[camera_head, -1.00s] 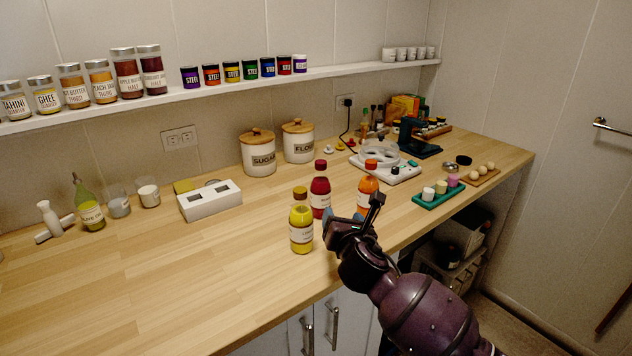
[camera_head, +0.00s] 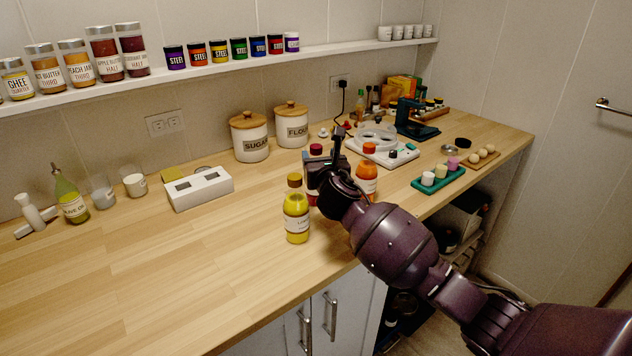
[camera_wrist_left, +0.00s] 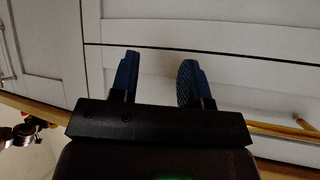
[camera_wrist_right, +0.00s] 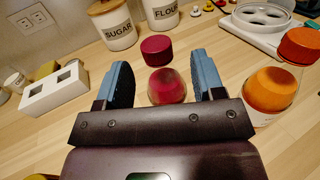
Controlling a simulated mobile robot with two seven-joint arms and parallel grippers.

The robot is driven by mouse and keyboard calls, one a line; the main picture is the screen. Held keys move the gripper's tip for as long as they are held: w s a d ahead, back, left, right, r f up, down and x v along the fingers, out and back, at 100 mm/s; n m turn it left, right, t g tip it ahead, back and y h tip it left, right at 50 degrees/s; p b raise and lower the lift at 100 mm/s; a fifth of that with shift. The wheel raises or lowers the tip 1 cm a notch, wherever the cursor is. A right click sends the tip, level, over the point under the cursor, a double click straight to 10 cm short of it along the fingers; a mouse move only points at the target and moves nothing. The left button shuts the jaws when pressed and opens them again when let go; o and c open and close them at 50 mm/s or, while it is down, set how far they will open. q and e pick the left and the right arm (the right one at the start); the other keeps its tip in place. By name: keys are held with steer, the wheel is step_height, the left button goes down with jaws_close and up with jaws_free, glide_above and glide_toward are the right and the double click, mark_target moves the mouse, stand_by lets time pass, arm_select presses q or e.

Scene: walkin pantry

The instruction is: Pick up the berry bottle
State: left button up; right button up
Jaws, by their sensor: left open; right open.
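The berry bottle, dark red with a dark red cap (camera_head: 315,149), stands on the wooden counter, mostly hidden behind my right gripper (camera_head: 326,168) in the head view. In the right wrist view the berry bottle (camera_wrist_right: 166,86) shows just beyond and between the two blue fingers of my right gripper (camera_wrist_right: 161,78). The fingers are open, one to each side of it; I cannot tell whether they touch it. My left gripper (camera_wrist_left: 154,78) is open and empty in the left wrist view, facing white cabinet fronts. It is not in the head view.
A yellow bottle (camera_head: 296,217) stands left of the right gripper and an orange bottle (camera_head: 366,182) close on its right. Behind are sugar (camera_head: 250,142) and flour (camera_head: 291,128) canisters and a white box (camera_head: 198,190). The counter's left front is clear.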

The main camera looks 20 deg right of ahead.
mark_target(317, 154)
steer(key=w, duration=0.2)
steer(key=shift+w+f+b, duration=0.2)
steer(key=shift+w+b, duration=0.1)
steer(key=shift+w, duration=0.05)
steer(key=shift+w+d+r, duration=0.1)
steer(key=shift+w+r, duration=0.1)
steer(key=shift+w, duration=0.35)
jaws_close()
